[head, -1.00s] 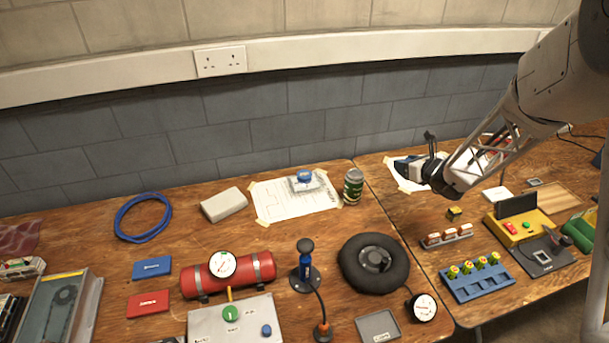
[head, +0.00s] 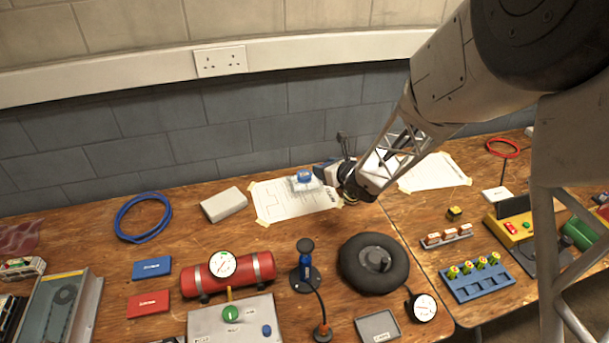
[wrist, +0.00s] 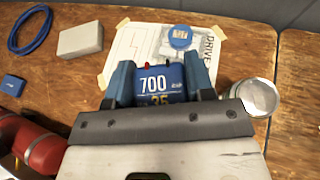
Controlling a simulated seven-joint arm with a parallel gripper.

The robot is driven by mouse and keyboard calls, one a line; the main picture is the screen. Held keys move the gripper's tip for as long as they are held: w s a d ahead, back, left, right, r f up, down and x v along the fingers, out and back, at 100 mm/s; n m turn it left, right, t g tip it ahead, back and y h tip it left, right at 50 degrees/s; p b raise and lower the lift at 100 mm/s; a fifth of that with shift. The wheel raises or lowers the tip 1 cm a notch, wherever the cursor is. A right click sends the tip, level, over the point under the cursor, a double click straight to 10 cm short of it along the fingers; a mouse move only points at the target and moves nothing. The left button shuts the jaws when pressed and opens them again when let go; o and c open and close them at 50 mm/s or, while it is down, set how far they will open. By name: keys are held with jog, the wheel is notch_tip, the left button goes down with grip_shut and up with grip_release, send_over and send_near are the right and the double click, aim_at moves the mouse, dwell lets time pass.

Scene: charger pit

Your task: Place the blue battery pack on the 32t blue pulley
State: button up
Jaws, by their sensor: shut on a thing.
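A blue battery pack (wrist: 158,88) marked "700" and "35" is between the fingers of my gripper (wrist: 160,78) in the wrist view. My gripper is shut on it. In the head view my gripper (head: 326,172) is over the right end of the white drawing sheet, just right of the blue pulley. The blue pulley (wrist: 180,37) sits on a clear plate on the sheet, ahead of the pack and a little right in the wrist view. It also shows in the head view (head: 304,174). The pack and the pulley are apart in the wrist view.
A can (wrist: 258,97) stands close to the right of my gripper; my arm mostly hides it in the head view. A grey-white block (head: 223,204) and a blue cable coil (head: 143,217) lie left of the sheet (head: 285,206). A black wheel (head: 373,263) lies in front.

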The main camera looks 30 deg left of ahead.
notch_tip(320, 180, down, 5)
jog(key=s+a, duration=0.2)
jog(key=a, duration=0.1)
jog(key=shift+s+g, duration=0.3)
jog(key=shift+s, duration=0.05)
send_over(303, 173)
jog(key=shift+w+a+f, duration=0.1)
jog(key=shift+f, duration=0.65)
dwell(0.5)
jog(key=shift+f, duration=0.15)
jog(key=shift+f, duration=1.6)
jog(key=shift+f, duration=0.15)
